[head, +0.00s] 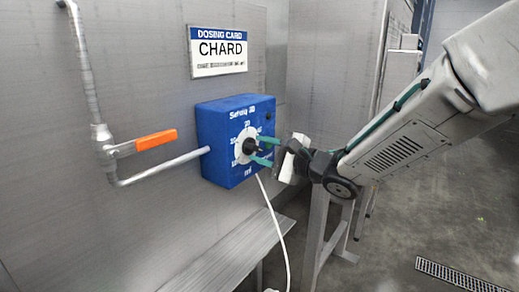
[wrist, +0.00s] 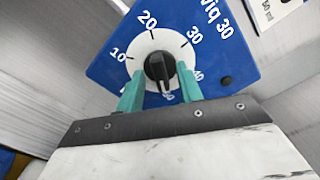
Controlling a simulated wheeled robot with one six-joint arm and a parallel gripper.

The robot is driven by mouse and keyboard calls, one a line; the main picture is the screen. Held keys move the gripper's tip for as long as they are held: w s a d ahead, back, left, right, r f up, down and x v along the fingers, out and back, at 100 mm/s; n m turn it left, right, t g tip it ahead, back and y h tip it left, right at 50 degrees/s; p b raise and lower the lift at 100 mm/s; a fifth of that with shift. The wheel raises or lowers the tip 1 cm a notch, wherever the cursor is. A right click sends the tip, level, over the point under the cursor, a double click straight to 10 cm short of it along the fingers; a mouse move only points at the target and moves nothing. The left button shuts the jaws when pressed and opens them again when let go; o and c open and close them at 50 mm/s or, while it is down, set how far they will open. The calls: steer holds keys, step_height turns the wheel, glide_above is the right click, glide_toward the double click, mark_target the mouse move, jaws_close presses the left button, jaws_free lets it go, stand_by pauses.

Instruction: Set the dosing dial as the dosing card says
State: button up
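The dosing dial is a black knob (wrist: 159,67) on a round white face (wrist: 146,48), on the front of a blue box (head: 213,126). The face carries numbers including 10, 20, 30 and 40. A white mark on the knob points down in the wrist view, where the numbers are partly hidden. The dosing card (head: 219,50) on the wall reads CHARD; its small line is unreadable in the head view. In the wrist view, a corner of the card (wrist: 285,8) shows "50 ml". My gripper (wrist: 160,72) is open, its teal fingers on either side of the knob, apparently not gripping it.
A pipe with an orange valve handle (head: 156,140) runs along the wall left of the box. A white hose (head: 273,215) hangs below the box. A metal bench (head: 222,253) stands beneath. The floor at right is open, with a drain grate (head: 460,277).

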steer(key=v, duration=0.6)
steer(key=shift+s+d, duration=0.2)
steer(key=shift+d, duration=0.1)
